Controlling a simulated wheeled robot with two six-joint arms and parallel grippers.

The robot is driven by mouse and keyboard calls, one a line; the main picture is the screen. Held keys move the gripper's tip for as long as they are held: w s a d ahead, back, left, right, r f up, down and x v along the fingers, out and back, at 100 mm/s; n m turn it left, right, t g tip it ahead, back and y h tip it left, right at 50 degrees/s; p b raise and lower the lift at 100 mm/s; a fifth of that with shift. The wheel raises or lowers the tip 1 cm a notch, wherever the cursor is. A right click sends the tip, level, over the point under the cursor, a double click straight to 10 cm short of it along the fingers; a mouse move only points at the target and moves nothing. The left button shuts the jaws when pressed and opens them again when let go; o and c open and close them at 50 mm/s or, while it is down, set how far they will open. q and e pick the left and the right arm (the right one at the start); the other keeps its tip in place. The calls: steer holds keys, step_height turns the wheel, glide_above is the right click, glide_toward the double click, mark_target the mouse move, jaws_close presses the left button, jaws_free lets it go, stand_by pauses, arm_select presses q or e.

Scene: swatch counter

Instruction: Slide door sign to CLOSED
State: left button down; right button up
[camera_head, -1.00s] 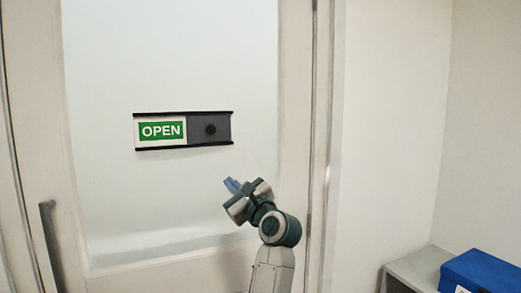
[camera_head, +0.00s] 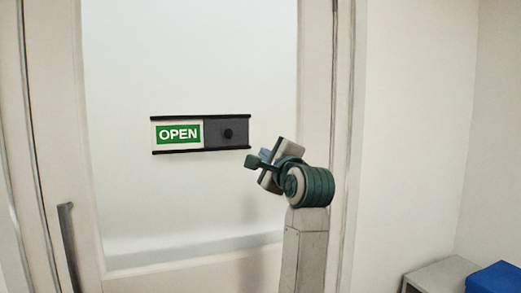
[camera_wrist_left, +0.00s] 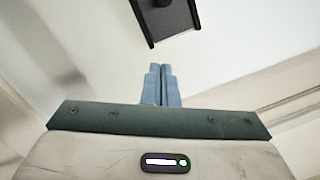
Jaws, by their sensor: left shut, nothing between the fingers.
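The door sign (camera_head: 178,150) is a dark-railed horizontal strip on the pale door panel. Its left part reads OPEN (camera_head: 178,134) in white on green. A dark grey slider (camera_head: 212,134) with a round black knob (camera_head: 228,134) covers its right part. My left gripper (camera_head: 264,155) is to the right of the sign and slightly below it, apart from it. In the left wrist view its blue fingers (camera_wrist_left: 161,68) are shut together and empty, with the sign's dark end (camera_wrist_left: 168,22) beyond the tips. My right gripper is not in view.
A vertical door handle (camera_head: 68,245) is at the lower left. The door frame (camera_head: 345,110) and a plain wall are on the right. A grey cabinet (camera_head: 440,275) with a blue box (camera_head: 495,279) stands at the lower right. The door panel around the sign is clear.

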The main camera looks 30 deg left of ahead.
mark_target(235, 136)
arm_select(q)
steer(key=p+x, duration=0.1)
steer(key=x, duration=0.3)
steer(key=p+x, duration=0.2)
steer(key=x, duration=0.2)
steer(key=shift+a+r+p, duration=0.3)
steer(key=shift+a, duration=0.1)
steer(key=shift+s+a+r+p, duration=0.45)
steer(key=shift+s+a+p, duration=0.25)
steer(key=shift+a, duration=0.1)
steer(key=shift+s+a+r, duration=0.2)
steer(key=shift+s+a, duration=0.1)
steer(key=shift+s, duration=0.15)
steer(key=shift+w+f, duration=0.1)
